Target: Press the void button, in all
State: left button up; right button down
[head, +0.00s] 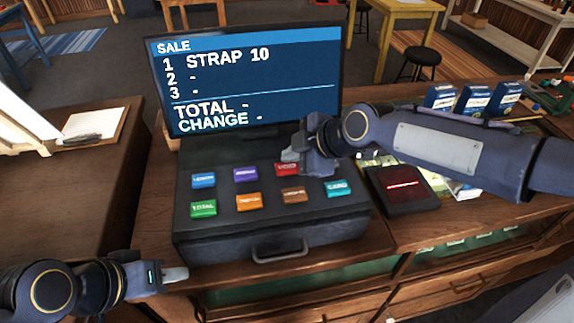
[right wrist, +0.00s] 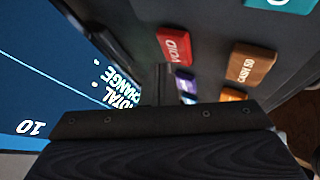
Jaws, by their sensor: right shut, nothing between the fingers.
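The red void button (head: 287,169) is in the back row of keys on the dark cash register (head: 270,222). The register screen (head: 250,75) reads SALE, 1 STRAP 10, with dashes at lines 2, 3, TOTAL and CHANGE. My left gripper (head: 176,274) is low at the left, by the counter's front edge, away from the keys; its finger gap is unclear.
Other keys lie close by: purple (head: 245,174), brown (head: 294,195), teal (head: 338,188), blue (head: 203,180), orange (head: 248,202) and green (head: 204,209). A black pad with a red line (head: 403,188) stands right of the register. Blue boxes (head: 473,99) stand behind my right arm.

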aim_at(292, 168)
jog(key=shift+f, duration=0.1)
dwell(0.8)
jog(key=shift+f+b, duration=0.35)
jog(key=shift+b, duration=0.3)
jog(key=shift+f+b, duration=0.5)
jog(key=shift+b, duration=0.05)
dwell(0.4)
jog(key=shift+r, duration=0.1)
jog(key=shift+r+p, duration=0.5)
jog(key=shift+r, duration=0.3)
jog(key=shift+r, duration=0.15)
jog(key=shift+r+p, duration=1.6)
jog(key=shift+r, duration=0.85)
jog(key=shift+f, duration=0.1)
